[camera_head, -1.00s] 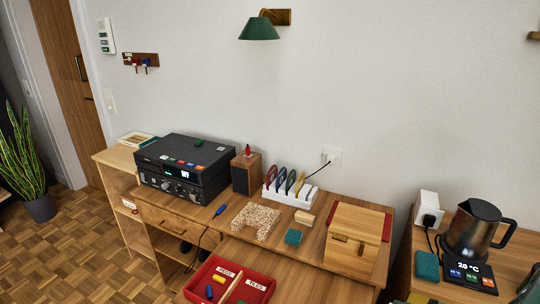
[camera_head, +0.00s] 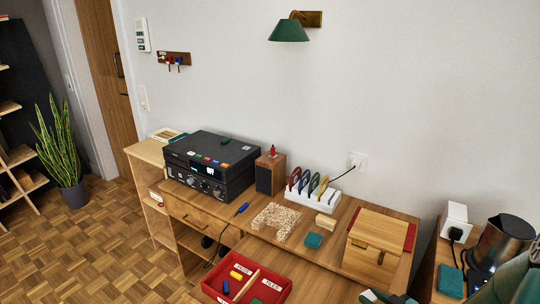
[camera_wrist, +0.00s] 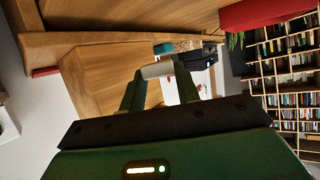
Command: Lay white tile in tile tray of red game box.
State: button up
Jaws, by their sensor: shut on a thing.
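My gripper (camera_wrist: 159,76) shows in the wrist view with its green fingers shut on a white tile (camera_wrist: 157,70). The tile is held clear in the air at the fingertips. The red game box (camera_head: 283,279) stands at the bottom of the head view, cut off by the frame edge. Its right compartment, labelled TILES, is the tile tray (camera_head: 275,293), and a green piece (camera_head: 257,301) lies in it. The left compartment, labelled PEGS, holds yellow and blue pegs. A red edge (camera_wrist: 260,14), probably the box, shows at upper right in the wrist view.
A wooden box (camera_head: 374,246) stands on the right of the desk. A kettle (camera_head: 500,245) is farther right. A black device (camera_head: 211,165) stands at left.

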jog(key=w+a+f+m+h, duration=0.1)
jog(key=w+a, duration=0.4)
jog(key=w+a+f+m+h, duration=0.1)
jog(key=w+a+m+h, duration=0.1)
jog(key=w+a, duration=0.3)
jog(key=w+a+m+h, duration=0.1)
jog(key=w+a+h, duration=0.1)
jog(key=w+a, duration=0.3)
jog(key=shift+w+f+m+t, duration=0.15)
jog(key=shift+w+f+t, duration=0.05)
jog(key=shift+w, duration=0.3)
jog(key=shift+w+f+m+t, duration=0.15)
jog(key=shift+w+f+t, duration=0.05)
jog(key=shift+w, duration=0.3)
jog(key=shift+s+d, duration=0.1)
jog(key=shift+s, duration=0.05)
jog(key=shift+d+r, duration=0.1)
